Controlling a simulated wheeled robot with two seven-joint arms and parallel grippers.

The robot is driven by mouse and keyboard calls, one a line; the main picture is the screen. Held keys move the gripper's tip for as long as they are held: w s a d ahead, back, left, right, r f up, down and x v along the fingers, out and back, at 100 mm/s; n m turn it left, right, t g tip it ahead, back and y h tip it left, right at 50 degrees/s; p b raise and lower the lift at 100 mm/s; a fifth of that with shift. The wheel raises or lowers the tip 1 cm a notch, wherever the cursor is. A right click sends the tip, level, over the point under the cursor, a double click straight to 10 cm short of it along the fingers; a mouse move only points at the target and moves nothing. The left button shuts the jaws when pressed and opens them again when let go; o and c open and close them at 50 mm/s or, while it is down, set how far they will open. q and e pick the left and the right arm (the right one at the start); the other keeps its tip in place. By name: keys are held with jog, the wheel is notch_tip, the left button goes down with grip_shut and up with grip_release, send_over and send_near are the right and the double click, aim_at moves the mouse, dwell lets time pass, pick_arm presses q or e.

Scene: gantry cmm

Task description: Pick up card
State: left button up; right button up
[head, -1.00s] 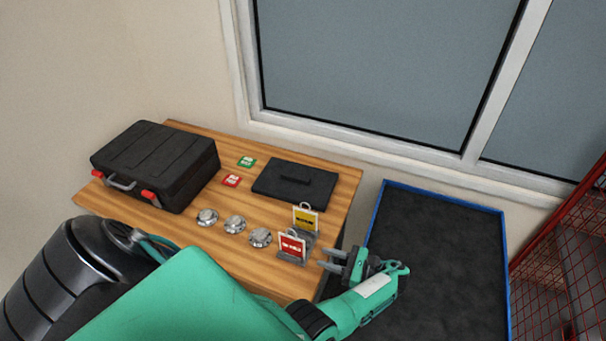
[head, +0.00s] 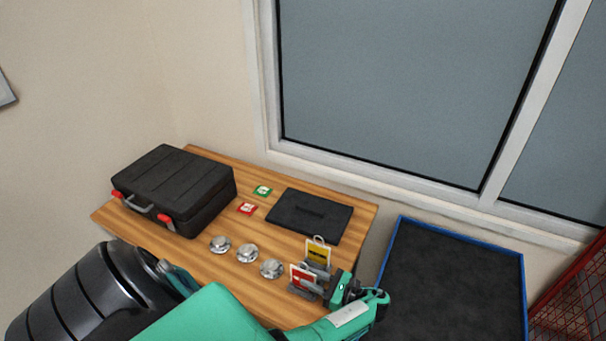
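Two cards stand upright in a grey holder near the right front edge of the wooden table (head: 190,262). The yellow card (head: 319,251) is behind and the red card (head: 301,275) is in front, each with a loop at its top. My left gripper (head: 312,281) is at the holder, its two fingers pointing left and apart, close to the red card. The fingers cover part of the holder and the cards' lower parts. I cannot tell whether they touch a card. My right gripper is not in view.
A black case (head: 175,188) stands at the table's left. A small green tag (head: 263,190), a red tag (head: 246,209), a flat black lidded box (head: 309,215) and silver discs (head: 246,253) lie between. A blue-rimmed dark bin (head: 455,235) is at right.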

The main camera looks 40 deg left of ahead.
aim_at(303, 289)
pick_arm(q)
jog(key=x, duration=0.3)
jog(key=shift+s+a+f, duration=0.1)
jog(key=shift+a, duration=0.05)
grip_shut()
